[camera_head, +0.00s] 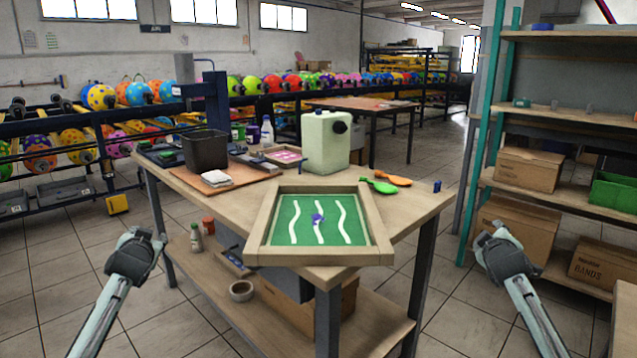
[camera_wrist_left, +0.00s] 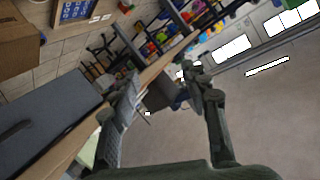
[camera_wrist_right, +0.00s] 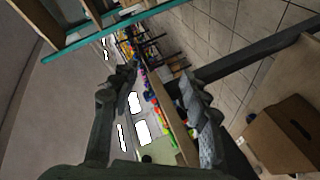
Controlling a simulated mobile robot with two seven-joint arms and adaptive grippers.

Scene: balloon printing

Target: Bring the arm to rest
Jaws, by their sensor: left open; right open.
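My left gripper (camera_head: 142,240) is raised at the left of the worktable in the head view, apart from it. Its two fingers stand apart and empty in the left wrist view (camera_wrist_left: 168,85). My right gripper (camera_head: 492,232) is at the right of the worktable, between it and the shelf rack. Its fingers are spread and empty in the right wrist view (camera_wrist_right: 160,90). Neither gripper touches anything that I can see.
The wooden worktable (camera_head: 404,224) bears a framed green screen (camera_head: 278,233) with white wavy lines, a pale jug (camera_head: 325,142), a black bin (camera_head: 205,151), and green (camera_head: 380,186) and orange spatulas (camera_head: 393,179). A shelf rack (camera_head: 560,117) with boxes stands at the right. Tiled floor is open at the left.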

